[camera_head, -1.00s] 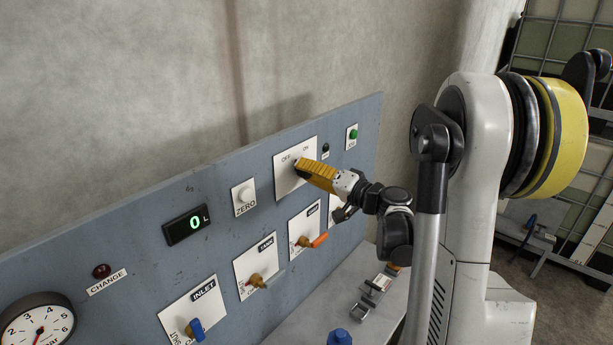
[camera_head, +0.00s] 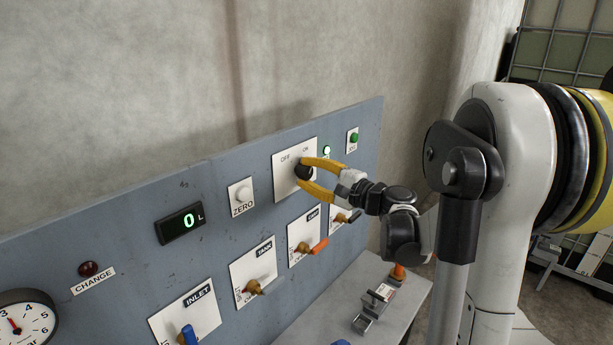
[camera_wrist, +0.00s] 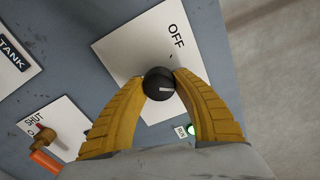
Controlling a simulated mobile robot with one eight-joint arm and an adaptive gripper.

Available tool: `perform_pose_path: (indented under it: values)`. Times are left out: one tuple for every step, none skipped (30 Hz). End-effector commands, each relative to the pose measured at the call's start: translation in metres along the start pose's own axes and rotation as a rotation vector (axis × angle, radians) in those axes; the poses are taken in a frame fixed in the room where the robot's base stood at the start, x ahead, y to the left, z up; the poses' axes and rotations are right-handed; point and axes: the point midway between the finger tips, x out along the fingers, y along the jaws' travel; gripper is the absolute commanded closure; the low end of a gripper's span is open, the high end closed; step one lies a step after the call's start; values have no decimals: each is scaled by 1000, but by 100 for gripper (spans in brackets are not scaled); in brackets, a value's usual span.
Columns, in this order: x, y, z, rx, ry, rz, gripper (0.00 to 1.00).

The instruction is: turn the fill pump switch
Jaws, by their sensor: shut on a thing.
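The fill pump switch is a round black knob (camera_head: 304,172) on a white plate (camera_head: 284,180) marked OFF and ON. My gripper (camera_head: 302,173) has its two yellow fingers around the knob, one above and one below in the head view. In the wrist view the fingertips (camera_wrist: 160,80) press the knob (camera_wrist: 159,86) from both sides. The knob's white mark points away from the OFF label (camera_wrist: 176,36); the ON label is hidden there. A small lamp (camera_head: 326,151) beside the plate glows green, and it also shows in the wrist view (camera_wrist: 190,129).
Below are valve handles: blue inlet (camera_head: 189,335), grey tank (camera_head: 270,286), an orange one (camera_head: 319,246). A white ZERO button (camera_head: 243,194), a display (camera_head: 181,223) reading 0 L and a green button (camera_head: 354,138) are nearby. A bench (camera_head: 316,327) runs below the panel.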

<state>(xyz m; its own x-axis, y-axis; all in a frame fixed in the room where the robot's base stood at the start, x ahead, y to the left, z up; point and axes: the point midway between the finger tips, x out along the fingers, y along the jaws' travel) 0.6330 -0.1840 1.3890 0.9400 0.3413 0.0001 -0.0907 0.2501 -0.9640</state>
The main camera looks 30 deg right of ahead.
Motion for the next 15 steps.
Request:
perform_pose_path:
  values:
    - [0,0,0,20,0,-2,97]
    - [0,0,0,31,0,-2,97]
    - [0,0,0,44,0,-2,97]
    - [0,0,0,54,0,-2,97]
    - [0,0,0,62,0,-2,97]
    - [0,0,0,71,0,-2,97]
    - [0,0,0,77,0,-2,97]
    - [0,0,0,82,0,-2,97]
    - [0,0,0,87,0,-2,97]
    - [0,-1,0,90,0,-2,97]
    - [0,-1,0,93,0,-2,97]
    - [0,-1,0,95,0,-2,97]
    - [0,-1,0,96,0,-2,97]
    - [0,-1,0,97,0,-2,97]
    - [0,-1,0,97,0,-2,97]
